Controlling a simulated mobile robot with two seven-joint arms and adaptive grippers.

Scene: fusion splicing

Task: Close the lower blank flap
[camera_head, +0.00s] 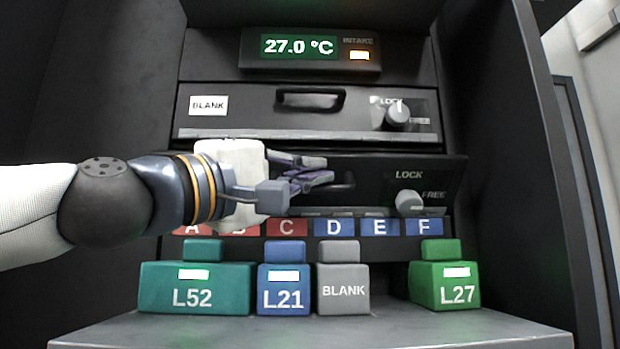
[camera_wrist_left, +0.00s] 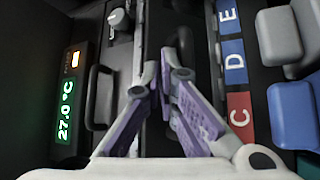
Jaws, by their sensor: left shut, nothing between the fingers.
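The lower flap (camera_head: 387,182) is a dark panel with a handle and a knob (camera_head: 409,203) between LOCK and FREE markings. It stands tilted out a little, its top edge forward of the upper panel, with a narrow strip of slots showing below it. My left gripper (camera_head: 328,176) is shut and empty, its fingers in front of the lower flap by the handle (camera_head: 343,181). In the left wrist view, the purple-padded fingers (camera_wrist_left: 160,80) meet close to the dark flap; whether they touch it I cannot tell. The left hand hides the flap's left part. My right gripper is not in view.
The upper BLANK panel (camera_head: 250,110) sits flat with its own handle and knob (camera_head: 397,113). A display (camera_head: 310,48) reads 27.0 °C. Labels A to F line the front below. Blocks L52 (camera_head: 195,288), L21 (camera_head: 283,290), BLANK (camera_head: 343,290) and L27 (camera_head: 444,287) stand on the grey shelf (camera_head: 390,325).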

